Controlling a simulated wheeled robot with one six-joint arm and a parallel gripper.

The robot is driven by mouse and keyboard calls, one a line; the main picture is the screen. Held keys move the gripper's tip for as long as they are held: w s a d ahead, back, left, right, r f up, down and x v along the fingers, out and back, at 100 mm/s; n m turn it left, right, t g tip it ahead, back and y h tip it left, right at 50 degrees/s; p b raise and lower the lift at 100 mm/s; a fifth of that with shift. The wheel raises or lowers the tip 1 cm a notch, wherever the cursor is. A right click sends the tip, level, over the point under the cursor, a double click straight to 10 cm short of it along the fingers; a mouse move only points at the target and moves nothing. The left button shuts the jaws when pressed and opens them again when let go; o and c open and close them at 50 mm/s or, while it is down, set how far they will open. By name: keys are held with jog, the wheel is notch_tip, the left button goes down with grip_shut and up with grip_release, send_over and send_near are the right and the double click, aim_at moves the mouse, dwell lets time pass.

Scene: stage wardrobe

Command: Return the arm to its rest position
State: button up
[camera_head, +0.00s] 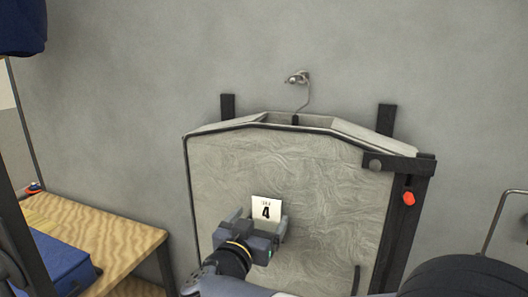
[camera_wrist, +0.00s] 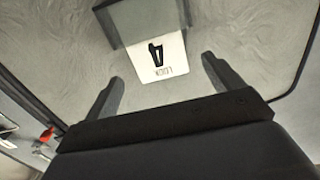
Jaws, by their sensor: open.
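My gripper (camera_head: 260,220) is in front of the pale grey garment bag (camera_head: 300,180), low on its face. In the wrist view my gripper (camera_wrist: 162,72) has its two fingers spread wide apart with nothing held between them. A white card (camera_head: 266,208) with a black 4 is on the bag's front, just beyond the fingers. The card (camera_wrist: 158,58) appears upside down in the wrist view, beside a grey block-like piece (camera_wrist: 145,20). I cannot tell whether the fingers touch the bag. My arm reaches up from the bottom of the head view.
The bag hangs from a wall hook (camera_head: 298,77) by a metal hanger. A dark bracket (camera_head: 405,215) with a red knob (camera_head: 408,199) stands at its right. A wooden table (camera_head: 105,232) with a blue case (camera_head: 55,265) is at left. Dark post and rail stand nearby.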

aim_at(266, 206)
jog(key=x, duration=0.3)
jog(key=shift+w+d, duration=0.15)
jog(key=shift+w, duration=0.05)
jog(key=shift+r, duration=0.45)
